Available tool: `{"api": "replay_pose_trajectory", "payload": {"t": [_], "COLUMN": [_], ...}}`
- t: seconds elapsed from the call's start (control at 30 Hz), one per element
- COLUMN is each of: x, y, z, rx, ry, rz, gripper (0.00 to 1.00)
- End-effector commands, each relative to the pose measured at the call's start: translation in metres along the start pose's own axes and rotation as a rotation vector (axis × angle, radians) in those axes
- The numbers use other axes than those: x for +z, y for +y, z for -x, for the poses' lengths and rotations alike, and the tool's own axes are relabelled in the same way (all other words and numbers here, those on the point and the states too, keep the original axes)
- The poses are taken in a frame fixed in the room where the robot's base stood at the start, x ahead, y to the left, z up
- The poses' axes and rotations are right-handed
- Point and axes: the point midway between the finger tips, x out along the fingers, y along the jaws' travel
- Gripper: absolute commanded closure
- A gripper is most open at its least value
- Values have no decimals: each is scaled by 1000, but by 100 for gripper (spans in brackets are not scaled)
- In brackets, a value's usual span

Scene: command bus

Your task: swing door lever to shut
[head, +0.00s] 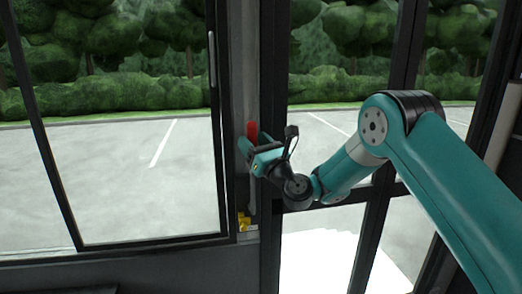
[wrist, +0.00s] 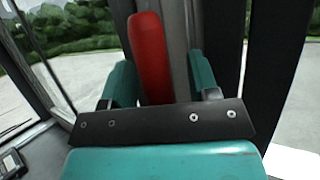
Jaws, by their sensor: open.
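The red door lever (head: 252,132) stands nearly upright on the grey pillar between the side window and the door. In the wrist view the lever (wrist: 149,58) leans slightly left and rises between the two teal fingers of my gripper (wrist: 160,82). The fingers are open, with a gap visible to the right of the lever; whether the left finger touches it I cannot tell. In the head view my gripper (head: 247,146) is at the lever's lower part, which it hides. The glazed door (head: 272,90) has dark frames and stands right of the pillar.
A yellow fitting (head: 243,221) sits low on the pillar, below my gripper. The side window (head: 130,170) is at the left, with its dark frame close to the pillar. A small dark device (wrist: 11,163) shows at the lower left of the wrist view.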

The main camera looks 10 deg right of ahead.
Motion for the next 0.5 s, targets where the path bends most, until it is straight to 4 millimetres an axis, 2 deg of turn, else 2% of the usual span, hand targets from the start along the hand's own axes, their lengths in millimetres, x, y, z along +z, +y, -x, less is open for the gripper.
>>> {"api": "replay_pose_trajectory", "payload": {"t": [0.17, 0.27, 0.5], "x": [-6, -9, -8], "y": [-1, 0, 0], "z": [16, 32, 56], "rx": [0, -1, 0], "ry": [2, 2, -2], "rz": [0, -2, 2], "gripper": [45, 45, 45]}}
